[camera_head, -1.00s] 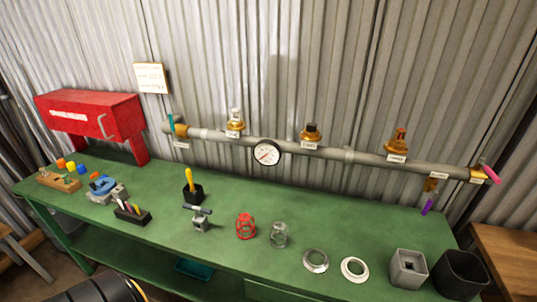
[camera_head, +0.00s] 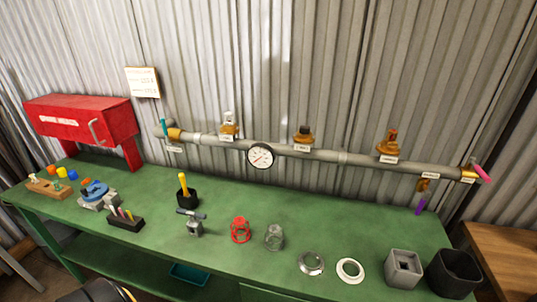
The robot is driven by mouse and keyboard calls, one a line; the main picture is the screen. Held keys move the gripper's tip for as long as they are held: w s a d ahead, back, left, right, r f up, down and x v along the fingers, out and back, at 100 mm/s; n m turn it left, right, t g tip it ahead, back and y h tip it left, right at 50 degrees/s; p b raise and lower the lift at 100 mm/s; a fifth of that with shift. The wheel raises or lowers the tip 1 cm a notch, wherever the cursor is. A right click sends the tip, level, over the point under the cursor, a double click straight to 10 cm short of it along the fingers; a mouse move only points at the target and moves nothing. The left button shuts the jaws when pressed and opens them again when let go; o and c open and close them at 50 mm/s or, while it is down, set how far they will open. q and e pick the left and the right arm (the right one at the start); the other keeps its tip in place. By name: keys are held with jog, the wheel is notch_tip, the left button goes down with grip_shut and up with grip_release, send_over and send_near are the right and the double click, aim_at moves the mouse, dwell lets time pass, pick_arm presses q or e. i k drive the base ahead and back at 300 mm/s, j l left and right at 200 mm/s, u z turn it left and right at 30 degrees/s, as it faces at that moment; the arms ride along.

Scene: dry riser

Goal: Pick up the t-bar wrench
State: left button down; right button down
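The t-bar wrench (camera_head: 191,214) stands on the green workbench, left of the middle. Its dark crossbar lies across the top of a small grey block-like holder (camera_head: 195,229). Neither gripper shows in the head view. Only a dark rounded part, which looks like mine, shows at the bottom left edge.
A black cup with a yellow tool (camera_head: 186,194) stands just behind the wrench. A pipe with a gauge (camera_head: 260,155) runs along the wall behind.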

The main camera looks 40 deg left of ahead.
aim_at(196, 224)
jog(key=u, duration=1.8)
